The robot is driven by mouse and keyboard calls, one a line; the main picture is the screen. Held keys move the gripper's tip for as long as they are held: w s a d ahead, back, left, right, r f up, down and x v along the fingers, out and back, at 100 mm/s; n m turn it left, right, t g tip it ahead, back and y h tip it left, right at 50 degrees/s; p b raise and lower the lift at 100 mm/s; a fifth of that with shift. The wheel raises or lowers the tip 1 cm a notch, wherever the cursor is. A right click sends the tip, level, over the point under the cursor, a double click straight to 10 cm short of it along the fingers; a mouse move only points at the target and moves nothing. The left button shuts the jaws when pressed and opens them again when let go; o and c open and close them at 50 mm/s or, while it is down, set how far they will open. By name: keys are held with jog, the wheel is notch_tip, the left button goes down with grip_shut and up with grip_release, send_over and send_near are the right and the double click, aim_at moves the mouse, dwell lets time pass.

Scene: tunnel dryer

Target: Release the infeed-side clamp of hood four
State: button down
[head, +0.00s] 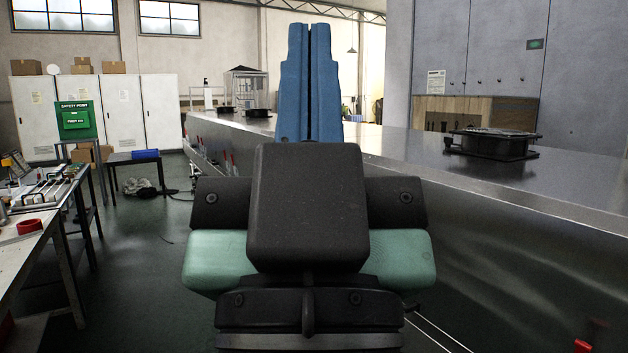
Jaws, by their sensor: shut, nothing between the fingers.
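My gripper (310,60) is in the middle of the head view with its two blue fingers together, pointing away from me and up. Nothing shows between them. The long metal dryer (500,230) runs from the right foreground into the distance. Small red-tipped parts (228,157), perhaps clamp handles, stand along its far left side. They are apart from my gripper and too small to tell open from closed. I cannot tell which hood is number four or which clamp is on its infeed side. My arm hides part of the dryer's side.
A black unit (492,145) sits on the dryer top at right. A red piece (583,346) shows at the lower right edge. A cluttered workbench (25,245) stands at left, with a small dark table (133,159) beyond. Green floor (140,270) lies clear between bench and dryer.

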notch_tip(320, 180, up, 19)
jog(key=p, duration=1.6)
jog(key=shift+f, duration=0.1)
